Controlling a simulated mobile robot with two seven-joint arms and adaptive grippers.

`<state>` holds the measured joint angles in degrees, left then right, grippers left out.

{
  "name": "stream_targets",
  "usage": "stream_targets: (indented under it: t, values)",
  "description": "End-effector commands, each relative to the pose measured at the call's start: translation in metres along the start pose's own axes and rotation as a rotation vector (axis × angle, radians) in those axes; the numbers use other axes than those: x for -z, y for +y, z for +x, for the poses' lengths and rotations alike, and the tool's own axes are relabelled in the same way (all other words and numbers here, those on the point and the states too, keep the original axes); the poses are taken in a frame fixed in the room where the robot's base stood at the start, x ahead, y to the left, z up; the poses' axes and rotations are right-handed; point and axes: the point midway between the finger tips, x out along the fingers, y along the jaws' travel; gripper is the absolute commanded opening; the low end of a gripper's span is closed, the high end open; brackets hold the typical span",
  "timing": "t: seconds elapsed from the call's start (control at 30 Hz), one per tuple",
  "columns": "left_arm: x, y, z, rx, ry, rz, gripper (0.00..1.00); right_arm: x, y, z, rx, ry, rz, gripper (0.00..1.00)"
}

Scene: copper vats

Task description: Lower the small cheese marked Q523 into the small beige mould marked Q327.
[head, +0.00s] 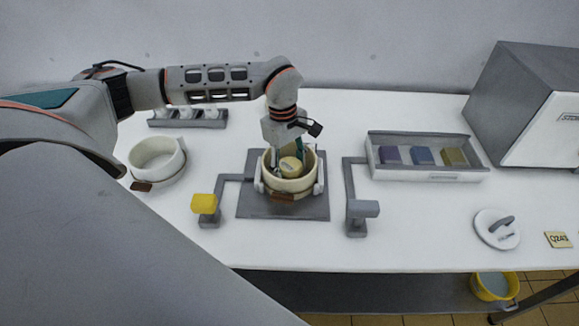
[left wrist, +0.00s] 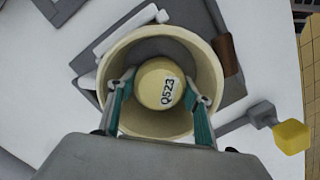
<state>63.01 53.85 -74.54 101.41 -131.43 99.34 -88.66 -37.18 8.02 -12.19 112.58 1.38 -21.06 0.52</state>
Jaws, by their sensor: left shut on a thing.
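The small pale yellow cheese marked Q523 (left wrist: 160,84) is between the fingers of my left gripper (left wrist: 160,95), which is shut on it. In the head view the cheese (head: 290,167) shows inside the opening of a beige round mould (head: 290,186). The mould stands on a dark grey plate (head: 285,212) and has a brown tag on its front. In the left wrist view the mould's rim (left wrist: 125,45) surrounds the cheese and fingertips. I cannot tell whether the cheese touches the bottom. No marking Q327 is readable. My right gripper is not in view.
A yellow-topped post (head: 204,204) and a grey-topped post (head: 362,209) flank the plate. Another beige mould (head: 155,158) stands at left. A grey tray (head: 430,174) with coloured blocks, a grey box (head: 530,105) and a white lid (head: 497,229) are at right.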

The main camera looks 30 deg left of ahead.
Motion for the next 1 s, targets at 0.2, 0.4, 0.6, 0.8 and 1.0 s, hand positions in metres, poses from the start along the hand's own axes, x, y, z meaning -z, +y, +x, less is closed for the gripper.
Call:
stream_targets:
  t: [0.2, 0.4, 0.6, 0.8, 1.0]
  values:
    - [0.0, 0.0, 0.001, -0.001, 0.0, 0.0, 0.21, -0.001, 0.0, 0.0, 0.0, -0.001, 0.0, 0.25]
    - [0.0, 0.0, 0.001, -0.001, 0.0, 0.0, 0.69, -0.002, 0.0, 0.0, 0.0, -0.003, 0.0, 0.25]
    - [0.0, 0.0, 0.001, 0.0, 0.0, 0.0, 0.69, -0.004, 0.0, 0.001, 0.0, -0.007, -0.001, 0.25]
    - [0.0, 0.001, -0.015, -0.003, 0.001, 0.0, 0.69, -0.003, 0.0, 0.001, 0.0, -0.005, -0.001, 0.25]
    - [0.001, 0.002, -0.056, -0.006, 0.001, 0.0, 0.69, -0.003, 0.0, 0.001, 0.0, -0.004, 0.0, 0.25]
